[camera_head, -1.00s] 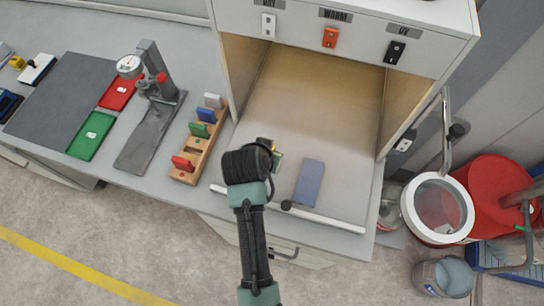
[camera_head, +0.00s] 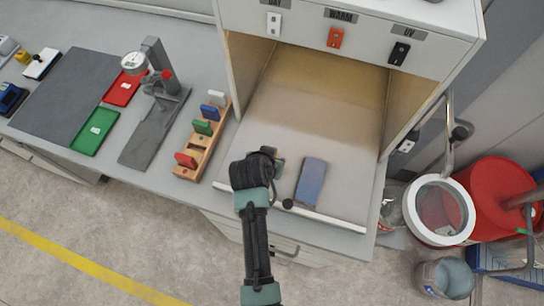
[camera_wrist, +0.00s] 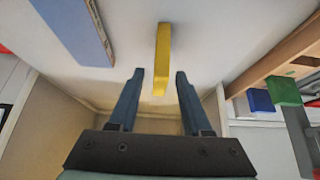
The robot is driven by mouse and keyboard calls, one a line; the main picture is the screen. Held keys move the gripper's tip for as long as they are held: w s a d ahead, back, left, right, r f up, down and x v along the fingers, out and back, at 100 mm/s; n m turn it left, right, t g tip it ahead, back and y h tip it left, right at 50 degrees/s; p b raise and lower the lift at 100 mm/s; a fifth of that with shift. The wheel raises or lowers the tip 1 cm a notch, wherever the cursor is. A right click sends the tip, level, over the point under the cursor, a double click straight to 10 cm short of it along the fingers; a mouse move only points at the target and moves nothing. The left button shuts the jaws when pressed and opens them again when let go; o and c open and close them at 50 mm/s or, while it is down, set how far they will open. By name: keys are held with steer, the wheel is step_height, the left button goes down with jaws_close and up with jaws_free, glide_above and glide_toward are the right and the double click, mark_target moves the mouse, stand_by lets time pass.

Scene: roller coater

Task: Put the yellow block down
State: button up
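The yellow block (camera_wrist: 162,58) shows in the wrist view as a narrow upright bar on the pale booth floor. It lies in line with the gap between my fingers, with clear space on both sides. My gripper (camera_wrist: 160,74) is open, its two dark blue fingers apart and not touching the block's sides. In the head view my gripper (camera_head: 276,160) is over the front of the booth floor (camera_head: 300,130), left of the blue-grey slab. The yellow block cannot be made out there behind my wrist.
The blue-grey slab (camera_head: 311,182) lies on the booth floor, also in the wrist view (camera_wrist: 78,28). A wooden rack (camera_head: 196,160) with coloured blocks stands left of the booth. A white rail (camera_head: 330,220) runs along the booth's front edge. Free floor lies deeper inside.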

steer(key=shift+r, duration=0.1)
steer(key=v, duration=1.2)
steer(key=w+r+n+t+y, duration=0.1)
steer(key=w+r+t, duration=0.3)
steer(key=r, duration=0.8)
steer(key=w+r+t, duration=0.3)
steer(key=r+t, duration=0.1)
steer(key=r, duration=0.7)
steer(key=w+r+n+t+y, duration=0.1)
steer(key=w+r+t, duration=0.3)
steer(key=r, duration=0.8)
steer(key=s+d+r+t, duration=0.1)
steer(key=s+r+t, duration=0.3)
steer(key=r, duration=0.8)
steer(key=s+d+r+n+t, duration=0.1)
steer(key=s+r+t, duration=0.4)
steer(key=r, duration=0.8)
steer(key=s, duration=0.3)
steer(key=shift+n+b, duration=0.3)
steer(key=shift+b, duration=0.05)
steer(key=shift+s+d+f, duration=0.1)
